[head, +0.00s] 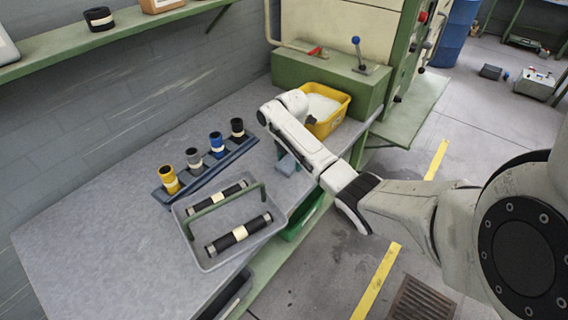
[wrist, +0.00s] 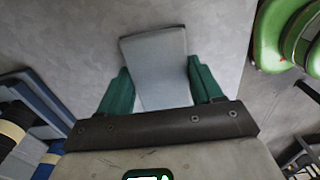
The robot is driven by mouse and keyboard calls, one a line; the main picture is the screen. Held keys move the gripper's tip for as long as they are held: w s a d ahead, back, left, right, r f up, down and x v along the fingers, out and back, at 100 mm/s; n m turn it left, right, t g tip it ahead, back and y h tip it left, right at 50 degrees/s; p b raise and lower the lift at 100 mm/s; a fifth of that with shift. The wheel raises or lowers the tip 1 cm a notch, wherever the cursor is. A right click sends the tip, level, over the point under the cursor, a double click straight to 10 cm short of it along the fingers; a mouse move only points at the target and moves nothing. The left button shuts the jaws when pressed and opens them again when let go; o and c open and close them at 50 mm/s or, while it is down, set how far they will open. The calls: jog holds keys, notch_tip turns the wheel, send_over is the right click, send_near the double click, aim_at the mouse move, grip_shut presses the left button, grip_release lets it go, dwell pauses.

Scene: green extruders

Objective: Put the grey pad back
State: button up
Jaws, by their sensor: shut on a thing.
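The grey pad (wrist: 155,62) is a flat, light grey block between the two green fingers of my gripper (wrist: 161,78) in the wrist view. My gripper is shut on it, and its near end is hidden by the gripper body. In the head view the pad (head: 287,165) shows below my gripper (head: 284,155), over the right part of the grey bench. I cannot tell whether the pad touches the bench.
Left of my gripper, a blue rack (head: 208,178) holds yellow, grey, blue and black rolls. A grey tray (head: 212,262) with a green handle and two dark rolls stands in front. A yellow bin (head: 337,119) stands behind my arm. The bench (head: 90,235) is clear at left.

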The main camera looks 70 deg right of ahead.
aim_at(291, 160)
jog(key=shift+d+r, duration=0.1)
jog(key=shift+d, duration=0.05)
jog(key=o, duration=0.5)
jog(key=shift+f, duration=0.2)
jog(key=o, duration=0.5)
jog(key=shift+r, duration=0.1)
notch_tip(291, 160, up, 12)
jog(key=shift+r+p, duration=0.1)
jog(key=shift+p, duration=0.35)
